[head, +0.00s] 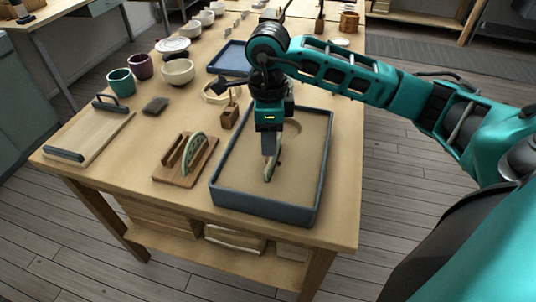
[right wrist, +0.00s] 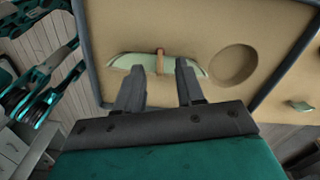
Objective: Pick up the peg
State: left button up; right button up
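The peg (right wrist: 160,62) is a small brown wooden clip. It sits across the middle of a pale green curved shard (right wrist: 131,60) lying on the sand of a blue-grey tray (head: 217,190). My right gripper (right wrist: 159,66) is open and empty, pointing down over the tray. In the right wrist view its fingertips show on either side of the peg; I cannot tell the remaining height. In the head view the right gripper (head: 269,160) hides much of the peg, and the green shard (head: 268,174) shows beside the fingers. My left gripper is not in view.
A round hollow (right wrist: 233,65) lies in the sand beside the shard. Left of the tray stand a wooden holder (head: 186,160) with a green shard and a board (head: 92,134). Cups and bowls (head: 178,71) stand behind. A small wooden block (head: 229,116) is by the tray's far left corner.

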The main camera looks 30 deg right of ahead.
jog(key=shift+f, duration=0.1)
jog(key=shift+c, duration=0.2)
grip_shut()
dwell(0.5)
